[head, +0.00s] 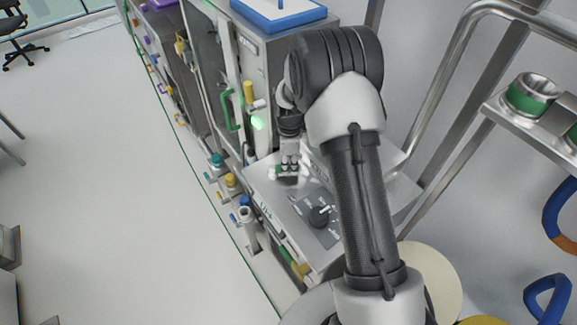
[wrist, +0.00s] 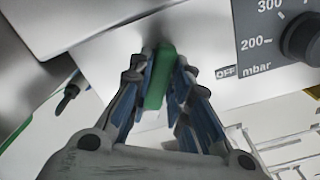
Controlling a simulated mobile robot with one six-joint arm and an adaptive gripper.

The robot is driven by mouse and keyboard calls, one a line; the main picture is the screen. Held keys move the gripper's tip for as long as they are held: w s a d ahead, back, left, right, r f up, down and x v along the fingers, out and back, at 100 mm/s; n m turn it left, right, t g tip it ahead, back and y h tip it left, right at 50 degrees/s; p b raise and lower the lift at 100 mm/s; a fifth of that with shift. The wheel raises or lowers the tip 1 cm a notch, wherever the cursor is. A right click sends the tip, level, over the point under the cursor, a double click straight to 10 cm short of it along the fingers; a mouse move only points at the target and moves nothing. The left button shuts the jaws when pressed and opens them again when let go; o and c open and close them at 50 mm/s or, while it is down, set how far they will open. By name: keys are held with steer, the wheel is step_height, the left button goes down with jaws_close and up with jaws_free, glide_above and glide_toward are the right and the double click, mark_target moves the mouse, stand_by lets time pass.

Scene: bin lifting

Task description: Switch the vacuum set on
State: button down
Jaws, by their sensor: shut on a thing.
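The vacuum set (head: 275,205) is a metal box with a sloping top, right of centre in the head view. Its black dial knob (head: 319,215) sits on a dark panel, and the knob (wrist: 303,40) also shows in the wrist view beside marks 200, 300 and mbar. An OFF label (wrist: 227,72) is right of my fingers. My gripper (wrist: 163,82) is shut on a green switch (wrist: 160,75), with a finger on each side. In the head view my gripper (head: 287,172) reaches down onto the box's top; the switch is mostly hidden there.
A tall cabinet with a green handle (head: 231,113) and a glowing green light (head: 259,122) stands behind the box. Coloured valves (head: 231,180) line its left side. Metal rails (head: 440,95) rise at right. Open floor (head: 110,190) lies at left.

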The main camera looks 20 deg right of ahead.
steer(key=w+n, duration=0.1)
steer(key=n, duration=0.2)
steer(key=shift+w+d+n, duration=0.1)
steer(key=shift+w+n, duration=0.2)
steer(key=shift+w, duration=0.1)
steer(key=shift+w+n+p, duration=0.15)
steer(key=shift+w+n, duration=0.2)
steer(key=shift+n, duration=0.4)
steer(key=shift+w+n+p, duration=0.15)
steer(key=shift+w+n, duration=0.15)
steer(key=shift+n, duration=0.45)
steer(key=c, duration=1.5)
jaws_free()
step_height(320, 180, up, 12)
steer(key=shift+r, duration=0.1)
